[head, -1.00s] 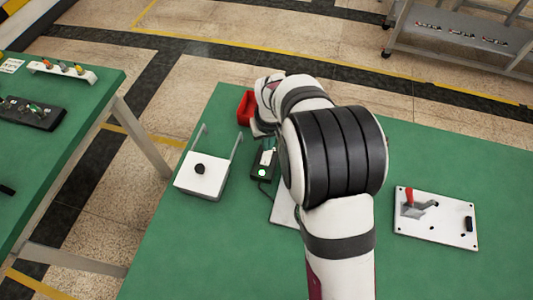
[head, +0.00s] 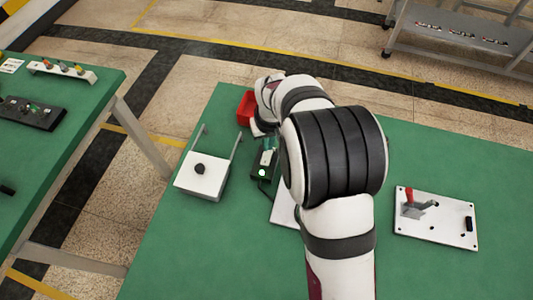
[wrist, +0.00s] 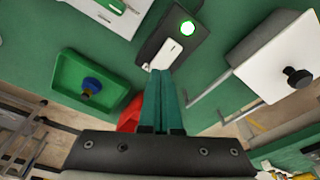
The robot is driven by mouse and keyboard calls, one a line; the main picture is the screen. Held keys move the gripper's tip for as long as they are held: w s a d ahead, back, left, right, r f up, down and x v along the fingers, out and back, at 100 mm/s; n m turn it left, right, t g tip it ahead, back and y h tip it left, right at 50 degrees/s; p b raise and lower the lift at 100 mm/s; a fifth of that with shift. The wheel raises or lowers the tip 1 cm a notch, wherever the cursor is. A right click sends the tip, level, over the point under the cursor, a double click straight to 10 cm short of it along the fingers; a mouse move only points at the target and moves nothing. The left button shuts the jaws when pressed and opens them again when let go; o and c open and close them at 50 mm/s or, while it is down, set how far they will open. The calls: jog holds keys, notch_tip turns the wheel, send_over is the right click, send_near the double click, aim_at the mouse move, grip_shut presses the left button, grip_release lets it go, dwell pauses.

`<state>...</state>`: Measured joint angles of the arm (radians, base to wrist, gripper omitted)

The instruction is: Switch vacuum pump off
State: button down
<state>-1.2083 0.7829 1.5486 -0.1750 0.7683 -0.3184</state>
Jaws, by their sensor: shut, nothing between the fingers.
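A small black switch box (head: 258,173) stands on the green bench left of my arm in the head view. In the wrist view the box (wrist: 200,14) carries a white rocker switch (wrist: 163,52) and a round lamp (wrist: 188,28) lit green. My gripper (wrist: 164,75) has its teal fingers together, with nothing between them. The tips are at the near end of the rocker; I cannot tell whether they touch it. In the head view my arm hides most of the gripper.
A red bin (head: 245,108) is behind. A white plate with a red lever (head: 409,197) lies right. The wrist view shows a green tray (wrist: 68,66) holding a blue-topped item.

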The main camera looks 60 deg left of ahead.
jog(key=shift+f, duration=0.9)
dwell(0.5)
jog(key=shift+r, duration=3.5)
jog(key=w+d+r+m, duration=0.3)
jog(key=d, duration=0.4)
jog(key=w+d+r+m, duration=0.3)
jog(key=d+r, duration=0.1)
jog(key=d, duration=0.4)
jog(key=w+d+r+m, duration=0.3)
jog(key=d, duration=0.4)
jog(key=s+d+m, duration=0.5)
jog(key=s+d, duration=0.1)
jog(key=d, duration=0.4)
jog(key=s+d+m, duration=0.6)
jog(key=s+d, duration=0.1)
jog(key=d, duration=0.3)
jog(key=shift+s+d+r+m+g, duration=0.15)
jog(key=shift+d+r+m+g, duration=0.15)
jog(key=shift+r, duration=0.1)
